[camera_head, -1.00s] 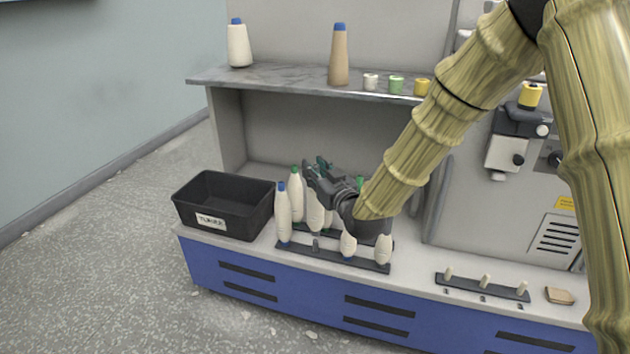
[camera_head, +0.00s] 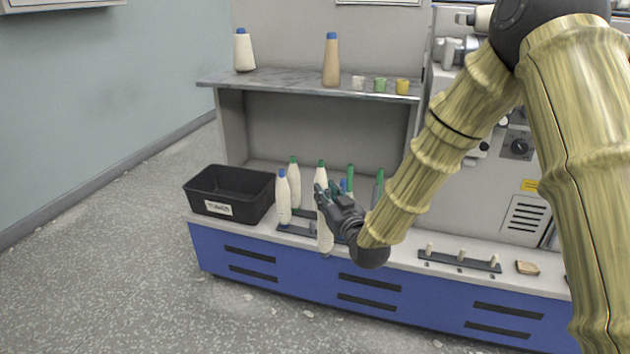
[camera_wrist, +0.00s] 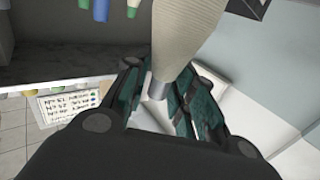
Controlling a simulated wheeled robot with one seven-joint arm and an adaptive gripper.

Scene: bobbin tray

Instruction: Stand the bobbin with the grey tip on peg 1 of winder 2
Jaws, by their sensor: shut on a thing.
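The bobbin with the grey tip (camera_wrist: 158,82) is cream, and its narrow tip points toward my palm in the wrist view. My gripper (camera_wrist: 155,98) is shut on it near the tip. In the head view my gripper (camera_head: 328,198) is in front of the bobbin racks, and the cream bobbin (camera_head: 325,234) hangs below it, overlapping the bench's front edge. A dark bar with three short pale pegs (camera_head: 460,257) lies on the bench at the right. Its labels are too small to read, so I cannot tell winder or peg numbers.
Several cream bobbins with blue or green tips (camera_head: 283,197) stand in racks behind my gripper. A black labelled bin (camera_head: 230,193) is at the left. A tan block (camera_head: 527,267) lies right of the peg bar. The shelf (camera_head: 300,86) overhangs the racks.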

